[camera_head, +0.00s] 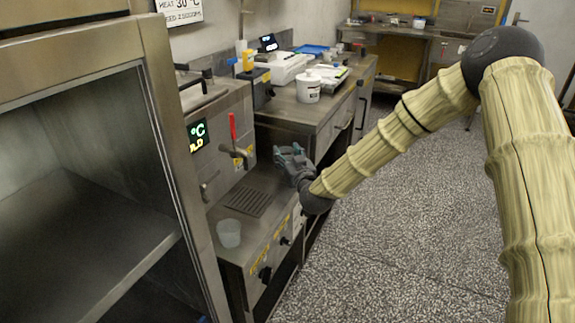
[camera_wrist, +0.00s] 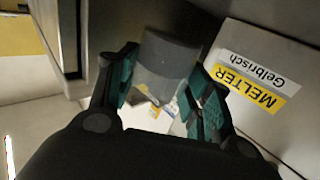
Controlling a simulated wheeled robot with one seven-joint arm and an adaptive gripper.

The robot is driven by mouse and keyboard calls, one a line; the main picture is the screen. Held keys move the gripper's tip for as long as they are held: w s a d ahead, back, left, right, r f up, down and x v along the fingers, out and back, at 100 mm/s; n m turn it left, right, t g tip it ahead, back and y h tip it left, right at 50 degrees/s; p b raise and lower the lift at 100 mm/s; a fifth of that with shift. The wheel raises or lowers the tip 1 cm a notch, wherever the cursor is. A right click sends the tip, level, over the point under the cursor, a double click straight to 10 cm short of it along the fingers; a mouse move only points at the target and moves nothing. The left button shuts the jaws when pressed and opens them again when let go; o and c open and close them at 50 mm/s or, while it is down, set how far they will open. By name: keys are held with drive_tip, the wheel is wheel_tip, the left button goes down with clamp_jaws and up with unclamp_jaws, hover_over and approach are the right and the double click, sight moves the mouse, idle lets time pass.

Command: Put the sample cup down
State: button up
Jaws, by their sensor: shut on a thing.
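My gripper (camera_head: 287,153) is out over the right edge of the melter's counter, near the red-handled tap (camera_head: 233,135). In the wrist view my gripper (camera_wrist: 166,92) has its teal finger pads shut on a translucent grey cup (camera_wrist: 166,60), which I take as the sample cup. In the head view the held cup is too small and covered to make out clearly. A second translucent cup (camera_head: 229,233) stands upright on the melter's steel counter (camera_head: 262,222), left of and nearer than my gripper, apart from it.
A slotted drip grate (camera_head: 247,202) lies in the counter under the tap. A steel cabinet (camera_head: 165,150) stands at the left. Behind, a bench holds a white tub (camera_head: 308,88) and a white scale (camera_head: 284,68). A "MELTER" label (camera_wrist: 252,82) shows in the wrist view.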

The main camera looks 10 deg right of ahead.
drive_tip(key=shift+f, duration=1.8)
drive_tip(key=shift+f, duration=0.15)
drive_tip(key=o, duration=1.2)
drive_tip(key=shift+c, duration=0.2)
